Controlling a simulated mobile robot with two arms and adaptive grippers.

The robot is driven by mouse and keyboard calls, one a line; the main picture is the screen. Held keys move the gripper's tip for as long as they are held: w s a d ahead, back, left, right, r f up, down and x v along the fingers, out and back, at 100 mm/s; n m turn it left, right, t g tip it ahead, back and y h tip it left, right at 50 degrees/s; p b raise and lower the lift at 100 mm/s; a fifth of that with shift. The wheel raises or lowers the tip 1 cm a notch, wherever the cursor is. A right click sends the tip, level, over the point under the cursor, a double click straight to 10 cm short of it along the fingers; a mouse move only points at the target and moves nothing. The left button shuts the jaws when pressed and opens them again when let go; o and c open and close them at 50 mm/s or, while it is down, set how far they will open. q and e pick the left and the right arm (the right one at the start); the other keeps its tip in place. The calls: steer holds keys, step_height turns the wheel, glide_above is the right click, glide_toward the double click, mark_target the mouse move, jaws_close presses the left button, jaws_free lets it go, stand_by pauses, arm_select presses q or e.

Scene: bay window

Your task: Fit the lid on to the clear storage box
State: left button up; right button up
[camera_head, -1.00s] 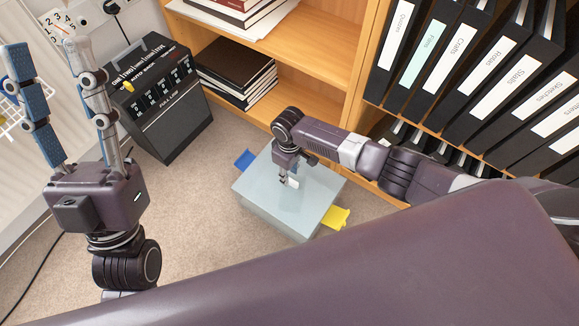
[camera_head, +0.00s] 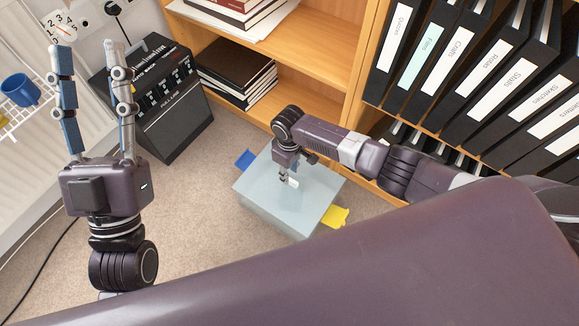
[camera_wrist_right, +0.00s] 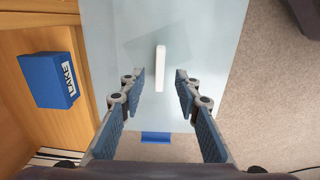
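The pale, see-through storage box (camera_head: 272,213) stands on the carpet, with a blue tab (camera_head: 245,159) at its back left and a yellow tab (camera_head: 335,216) at its right. A flat pale lid (camera_head: 262,184) lies over its top; I cannot tell whether it is seated all round. The lid's white bar handle (camera_head: 293,182) also shows in the right wrist view (camera_wrist_right: 160,68). My right gripper (camera_wrist_right: 159,77) is open above the lid, a finger apart on each side of the handle. My left gripper (camera_head: 89,48) is open, empty and raised, far left of the box.
A wooden shelf unit (camera_head: 330,85) with books and black binders stands close behind and right of the box. A black device (camera_head: 160,105) stands behind my left gripper. A blue mug (camera_head: 20,89) sits on a white wire rack at far left. Carpet left of the box is clear.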

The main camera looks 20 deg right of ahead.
steer(key=shift+r+p, duration=0.5)
steer(key=shift+r, duration=0.2)
steer(key=shift+r+p, duration=0.5)
steer(key=shift+p, duration=0.25)
arm_select(q)
steer(key=w+f+g+y, duration=0.1)
steer(key=w+f+g, duration=0.1)
steer(key=f, duration=0.4)
steer(key=w+f+g+y, duration=0.1)
steer(key=w+f+g, duration=0.2)
steer(key=f+g, duration=0.2)
step_height(320, 180, down, 2)
steer(key=shift+w+f, duration=0.1)
steer(key=shift+w, duration=0.25)
